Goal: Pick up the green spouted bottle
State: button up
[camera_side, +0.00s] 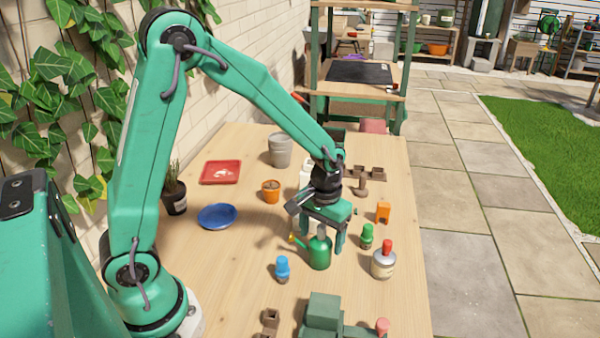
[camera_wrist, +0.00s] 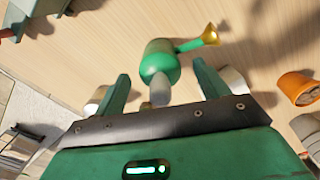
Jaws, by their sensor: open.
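The green spouted bottle (camera_side: 319,252) stands upright on the wooden table, its yellow-tipped spout pointing left in the side view. In the wrist view the green bottle (camera_wrist: 160,62) shows its green body, a grey cap towards me and a gold spout tip at upper right. My gripper (camera_side: 323,236) points down above the bottle. In the wrist view my gripper (camera_wrist: 162,82) is open, with one finger on each side of the bottle's cap and gaps showing between. Nothing is held.
Close by stand a blue-capped bottle (camera_side: 282,268), a small green bottle (camera_side: 367,236), a red-capped bottle (camera_side: 383,263) and an orange item (camera_side: 383,212). An orange pot (camera_side: 271,191), blue plate (camera_side: 217,216) and red tray (camera_side: 220,172) are further left. A dark green block (camera_side: 323,312) is in front.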

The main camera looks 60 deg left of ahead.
aim_at(322, 225)
jog(key=shift+c, duration=0.4)
jog(key=c, duration=1.1)
jog(key=shift+r, duration=0.85)
notch_tip(322, 225, up, 2)
jog(key=shift+r, duration=0.25)
jog(key=s+d+r, duration=0.2)
jog(key=d, duration=0.1)
jog(key=s+d+r, duration=0.2)
jog(key=d, duration=0.1)
jog(key=s+d+r, duration=0.2)
jog(key=d, duration=0.1)
jog(key=shift+s+d+r, duration=0.3)
jog(key=shift+s+r, duration=0.05)
jog(key=shift+r, duration=0.05)
